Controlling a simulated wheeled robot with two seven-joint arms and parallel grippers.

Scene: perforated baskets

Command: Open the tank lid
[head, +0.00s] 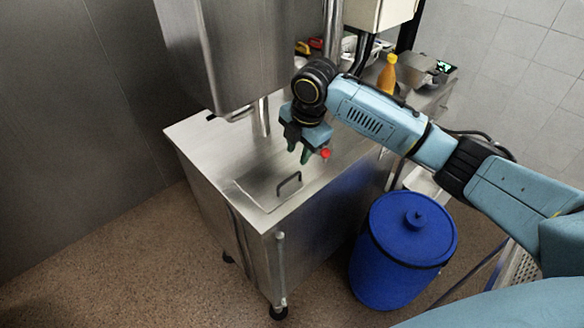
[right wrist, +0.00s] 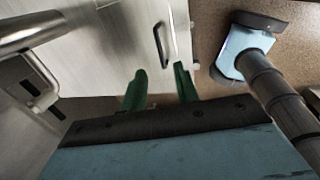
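The tank (head: 200,142) is a brushed steel box on feet. Its flat square lid (head: 254,190) lies shut in the top near the front corner. A dark bar handle (head: 289,184) stands on the lid; it also shows in the right wrist view (right wrist: 160,44), beyond the fingertips. My right gripper (head: 305,156) has green fingers and hangs above the tank top, behind the handle in the head view. In the right wrist view, its fingers (right wrist: 161,76) are apart with nothing between them. My left gripper is not in view.
A steel column (head: 240,50) and a pipe (head: 261,118) stand over the tank's back. A red knob (head: 325,154) is close to my right gripper. A lidded blue barrel (head: 408,235) stands right of the tank. An orange bottle (head: 387,73) is on the counter behind.

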